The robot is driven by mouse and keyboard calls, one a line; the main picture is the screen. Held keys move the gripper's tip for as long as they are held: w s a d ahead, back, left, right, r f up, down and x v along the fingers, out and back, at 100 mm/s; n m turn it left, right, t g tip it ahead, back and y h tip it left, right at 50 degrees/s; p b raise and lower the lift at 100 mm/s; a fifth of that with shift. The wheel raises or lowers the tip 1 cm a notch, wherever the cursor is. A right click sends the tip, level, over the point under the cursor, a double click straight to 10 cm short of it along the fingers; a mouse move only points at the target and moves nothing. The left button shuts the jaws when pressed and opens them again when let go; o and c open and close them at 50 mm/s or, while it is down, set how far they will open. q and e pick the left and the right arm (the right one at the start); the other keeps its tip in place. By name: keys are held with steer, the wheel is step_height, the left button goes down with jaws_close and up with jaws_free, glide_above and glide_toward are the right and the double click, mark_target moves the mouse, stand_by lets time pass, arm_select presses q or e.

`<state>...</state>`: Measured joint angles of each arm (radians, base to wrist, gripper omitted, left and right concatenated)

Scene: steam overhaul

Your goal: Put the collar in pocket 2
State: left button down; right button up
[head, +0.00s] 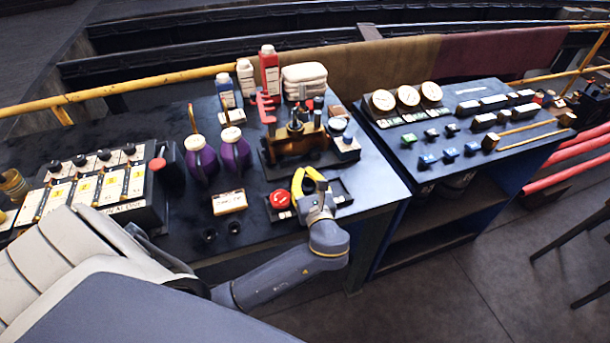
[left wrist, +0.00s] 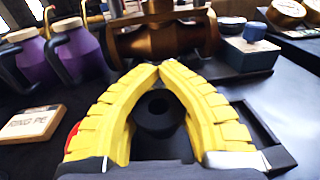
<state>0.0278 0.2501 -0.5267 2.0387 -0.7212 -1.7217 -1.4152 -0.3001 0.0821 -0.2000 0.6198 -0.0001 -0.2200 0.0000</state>
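My left gripper (head: 303,174) is over a dark tray (head: 341,186) near the table's front edge. In the left wrist view its yellow fingers (left wrist: 158,68) bow outward and their tips meet. A black round collar (left wrist: 155,118) with a hole in its middle sits between them, touching both sides as far as I can see. In the head view the fingers hide the collar. I cannot tell whether it is clear of the tray. Two small dark round pieces or holes (head: 209,235) (head: 234,227) show left of the tray. No pocket number is readable. My right gripper is out of view.
A red round button (head: 280,199) is close left of the gripper. A bronze fixture (head: 296,140) stands behind it. Purple jugs (head: 235,152) and a label card (head: 229,202) are to the left.

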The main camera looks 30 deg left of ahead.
arm_select(q)
steer(key=shift+f, duration=0.65)
steer(key=c, duration=1.6)
jaws_free()
steer(key=shift+r, duration=0.6)
steer(key=v, duration=1.2)
